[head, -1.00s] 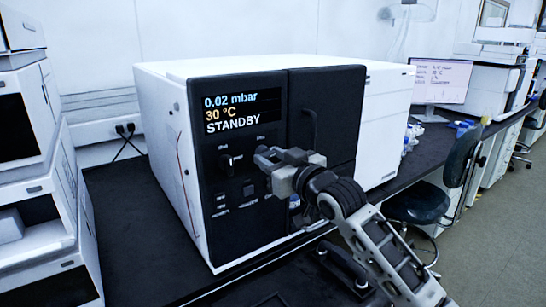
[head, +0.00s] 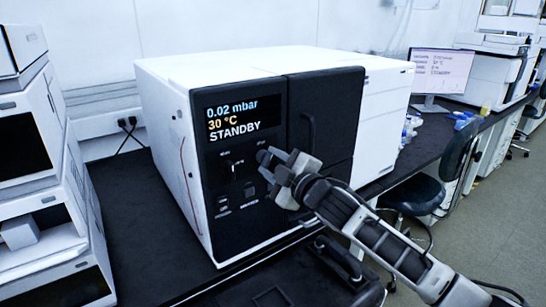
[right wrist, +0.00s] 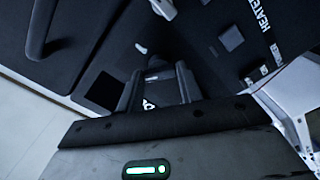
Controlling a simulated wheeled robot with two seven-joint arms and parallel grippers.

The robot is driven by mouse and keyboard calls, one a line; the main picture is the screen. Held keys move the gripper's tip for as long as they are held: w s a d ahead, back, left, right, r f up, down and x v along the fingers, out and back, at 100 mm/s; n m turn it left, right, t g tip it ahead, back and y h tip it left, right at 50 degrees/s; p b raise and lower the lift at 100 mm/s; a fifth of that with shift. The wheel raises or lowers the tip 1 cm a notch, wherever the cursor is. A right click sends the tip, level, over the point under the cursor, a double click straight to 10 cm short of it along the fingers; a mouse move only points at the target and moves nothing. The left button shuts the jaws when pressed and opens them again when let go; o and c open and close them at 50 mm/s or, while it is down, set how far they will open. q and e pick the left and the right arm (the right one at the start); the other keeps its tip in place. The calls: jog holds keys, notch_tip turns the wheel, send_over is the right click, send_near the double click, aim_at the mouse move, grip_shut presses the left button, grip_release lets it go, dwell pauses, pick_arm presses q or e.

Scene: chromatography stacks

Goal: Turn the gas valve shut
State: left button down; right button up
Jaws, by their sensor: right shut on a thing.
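The instrument (head: 250,215) stands on the dark bench, with a black front panel reading 0.02 mbar, 30 °C and STANDBY. My right gripper (head: 265,166) is at the panel, right of a dark knob (head: 232,167) and below a small label. Its fingers hide what they close around in the head view. In the right wrist view, the two fingers (right wrist: 157,82) stand on either side of a dark piece, which looks like the gas valve; its turned angle cannot be told. My left gripper is not in view.
A black door with a vertical handle (head: 307,137) is close to the right of my gripper. Buttons sit low on the panel. White stacked units (head: 45,200) stand at the left. A stool (head: 415,198) and a monitor (head: 440,75) are at the right.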

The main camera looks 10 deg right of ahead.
jog(key=n+p, duration=0.1)
jog(key=n, duration=0.1)
jog(key=shift+r+n, duration=0.1)
jog(key=shift+n, duration=0.3)
jog(key=shift+n+p, duration=0.4)
jog(key=shift+n, duration=0.7)
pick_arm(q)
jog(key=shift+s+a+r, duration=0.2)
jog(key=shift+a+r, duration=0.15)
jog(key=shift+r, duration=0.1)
pick_arm(e)
jog(key=shift+n, duration=0.8)
jog(key=o, duration=1)
jog(key=shift+s, duration=0.1)
